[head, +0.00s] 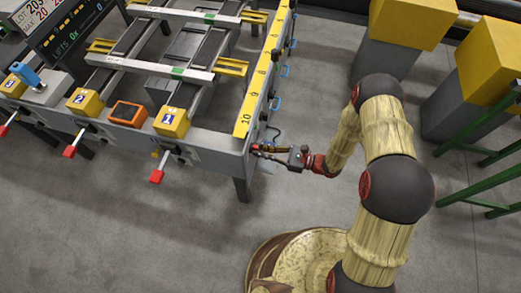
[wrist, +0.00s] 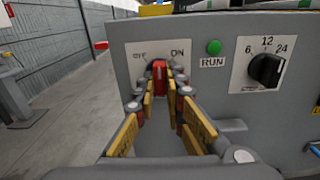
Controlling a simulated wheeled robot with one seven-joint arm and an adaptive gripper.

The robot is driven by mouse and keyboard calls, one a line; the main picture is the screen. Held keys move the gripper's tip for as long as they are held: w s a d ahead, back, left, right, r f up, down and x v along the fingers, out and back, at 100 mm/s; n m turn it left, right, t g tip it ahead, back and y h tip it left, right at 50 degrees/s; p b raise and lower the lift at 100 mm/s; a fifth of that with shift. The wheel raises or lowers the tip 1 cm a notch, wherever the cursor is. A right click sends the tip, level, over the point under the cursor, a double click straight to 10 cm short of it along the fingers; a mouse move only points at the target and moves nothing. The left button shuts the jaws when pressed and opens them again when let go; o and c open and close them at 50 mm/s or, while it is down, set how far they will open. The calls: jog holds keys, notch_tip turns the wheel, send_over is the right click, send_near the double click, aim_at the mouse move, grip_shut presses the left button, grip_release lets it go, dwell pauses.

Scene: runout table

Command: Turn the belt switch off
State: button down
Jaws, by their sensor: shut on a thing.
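The belt switch (wrist: 159,70) is a red lever on a pale plate, with OFF at its left and ON at its right in the wrist view. It stands about upright between the two labels; I cannot tell which position it is in. My gripper (wrist: 160,84) is shut on the lever, with a fingertip on each side. The fingers hide its lower part. In the head view my gripper (head: 256,149) reaches the end face of the runout table (head: 208,145) from the right; the switch is hidden there.
Right of the switch are a green RUN lamp (wrist: 214,47) and a black dial (wrist: 265,69) marked 6, 12, 24. Red-tipped levers (head: 156,176) stick out along the table's front. Yellow-topped grey blocks (head: 405,22) and a green frame (head: 487,152) stand at the right. The front floor is clear.

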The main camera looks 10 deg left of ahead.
jog(key=shift+n+b, duration=0.8)
jog(key=shift+n, duration=3.8)
jog(key=c, duration=2)
grip_release()
jog(key=shift+o, duration=0.8)
jog(key=d, duration=1.2)
jog(key=shift+s, duration=0.4)
